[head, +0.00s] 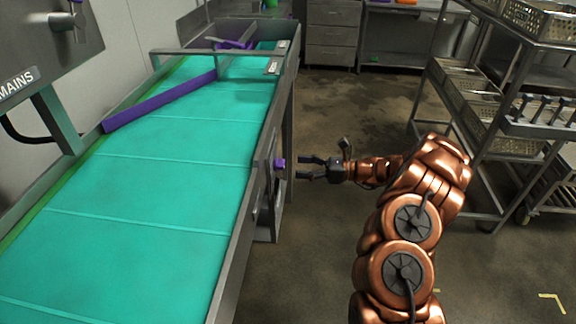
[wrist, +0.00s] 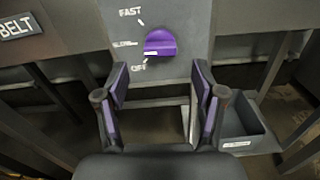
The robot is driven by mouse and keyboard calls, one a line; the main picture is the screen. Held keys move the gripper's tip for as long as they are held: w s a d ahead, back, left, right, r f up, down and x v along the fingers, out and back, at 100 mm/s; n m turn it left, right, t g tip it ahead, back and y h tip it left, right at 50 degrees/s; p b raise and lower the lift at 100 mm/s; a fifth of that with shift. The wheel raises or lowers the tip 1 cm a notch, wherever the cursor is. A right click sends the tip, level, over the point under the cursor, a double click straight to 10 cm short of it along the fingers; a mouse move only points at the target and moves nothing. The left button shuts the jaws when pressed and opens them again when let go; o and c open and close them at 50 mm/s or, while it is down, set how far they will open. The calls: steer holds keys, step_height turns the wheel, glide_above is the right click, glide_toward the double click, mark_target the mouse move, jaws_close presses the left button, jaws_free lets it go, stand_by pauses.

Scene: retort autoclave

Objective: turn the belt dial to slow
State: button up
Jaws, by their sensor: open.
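The belt dial is a purple knob (wrist: 160,43) on a grey panel (wrist: 185,15), with FAST, SLOW and OFF labels on its left. A white mark shows at the knob's lower left, near OFF; its exact setting is hard to tell. The dial also shows in the head view (head: 280,164) on the conveyor's right side. My gripper (head: 300,167) is open and empty, just right of the dial and pointing at it. In the wrist view, my gripper's purple-padded fingers (wrist: 160,75) are spread below and either side of the knob, apart from it.
The teal conveyor belt (head: 150,180) with a purple diverter bar (head: 160,102) fills the left. A BELT sign (wrist: 17,27) is left of the dial. A small grey tray (wrist: 245,130) sits lower right. A rack (head: 510,125) with metal baskets stands right. Open floor lies between.

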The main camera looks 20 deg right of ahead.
steer(key=shift+v, duration=2.55)
steer(key=shift+a, duration=0.1)
